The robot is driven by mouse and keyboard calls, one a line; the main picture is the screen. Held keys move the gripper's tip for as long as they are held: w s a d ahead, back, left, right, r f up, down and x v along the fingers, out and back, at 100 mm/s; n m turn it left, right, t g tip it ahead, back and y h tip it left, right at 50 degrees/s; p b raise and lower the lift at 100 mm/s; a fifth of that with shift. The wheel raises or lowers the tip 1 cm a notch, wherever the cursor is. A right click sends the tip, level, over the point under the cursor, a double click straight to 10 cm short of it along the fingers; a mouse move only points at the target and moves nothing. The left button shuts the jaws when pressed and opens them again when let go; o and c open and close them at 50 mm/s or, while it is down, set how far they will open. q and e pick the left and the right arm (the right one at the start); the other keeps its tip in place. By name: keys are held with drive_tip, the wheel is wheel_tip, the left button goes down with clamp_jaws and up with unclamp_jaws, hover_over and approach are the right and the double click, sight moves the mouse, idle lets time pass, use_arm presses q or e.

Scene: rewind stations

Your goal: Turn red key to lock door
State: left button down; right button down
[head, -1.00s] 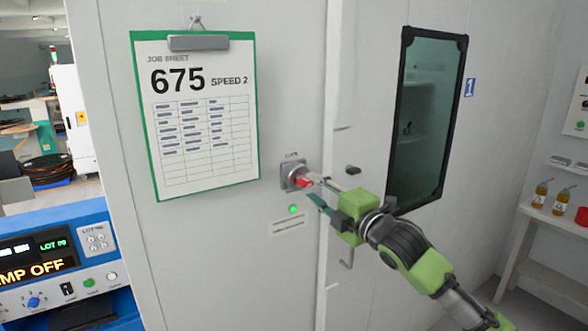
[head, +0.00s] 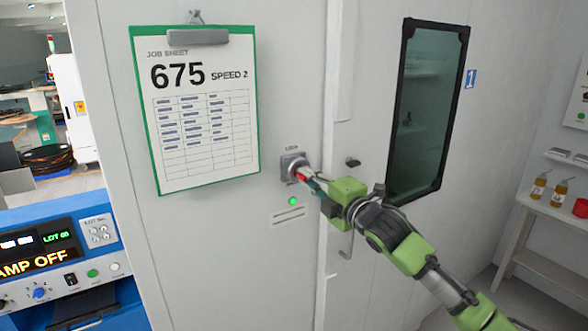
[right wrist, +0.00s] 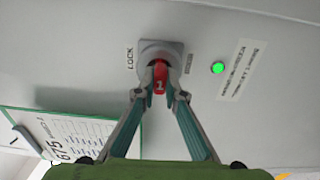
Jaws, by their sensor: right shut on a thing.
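The red key (right wrist: 160,78) sits in a grey lock plate (right wrist: 150,47) marked LOCK, seen up close in the right wrist view. My right gripper (right wrist: 161,92) is shut on the red key, one finger on each side of it. In the head view the right gripper (head: 309,180) reaches from the lower right to the lock plate (head: 292,165), and its fingers hide part of the key. The door (head: 355,235) with a dark window is to the right of the lock and appears closed. My left gripper is not in view.
A green light (head: 293,201) glows just below the lock. A job sheet clipboard (head: 200,115) hangs left of it. A dark knob (head: 353,163) is to the right. A blue control panel (head: 60,265) stands at lower left, and a shelf with bottles (head: 545,205) at right.

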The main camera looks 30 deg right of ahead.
drive_tip(key=shift+n+p, duration=0.85)
drive_tip(key=shift+n, duration=2.55)
drive_tip(key=n+p, duration=0.3)
drive_tip(key=n, duration=0.3)
drive_tip(key=shift+d+n, duration=0.1)
drive_tip(key=shift+n, duration=0.2)
